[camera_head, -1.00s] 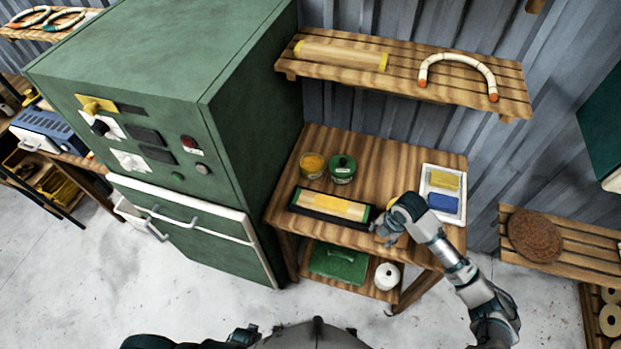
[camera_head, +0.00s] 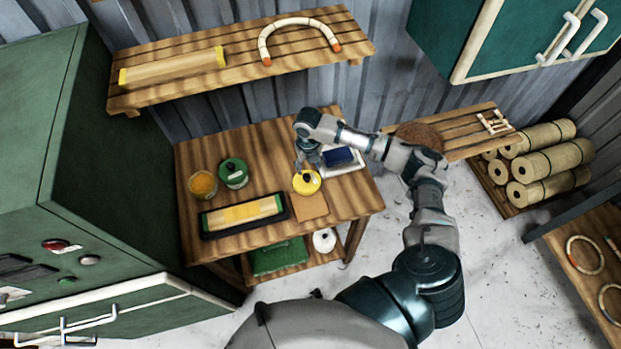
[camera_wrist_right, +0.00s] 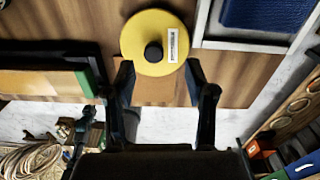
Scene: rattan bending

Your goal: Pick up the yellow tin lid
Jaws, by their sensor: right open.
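The yellow tin lid (camera_head: 307,182) is a round disc with a dark knob, lying on the wooden table (camera_head: 262,147) toward its right side. In the right wrist view the lid (camera_wrist_right: 155,42) shows a white label, and its knob sits between and just beyond my fingertips. My right gripper (camera_head: 307,160) is above the table beside the lid; in the wrist view its two fingers (camera_wrist_right: 160,75) are spread apart with nothing between them. An open tin with yellow contents (camera_head: 202,185) stands at the table's left, next to a green-lidded tin (camera_head: 233,172). My left gripper is not in view.
A black-framed tray with pale strips (camera_head: 243,215) lies at the table's front. A white tray with a blue block (camera_head: 340,158) is right of the lid, partly behind my arm. A slatted shelf (camera_head: 240,60) hangs above. A green cabinet (camera_head: 120,190) stands left.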

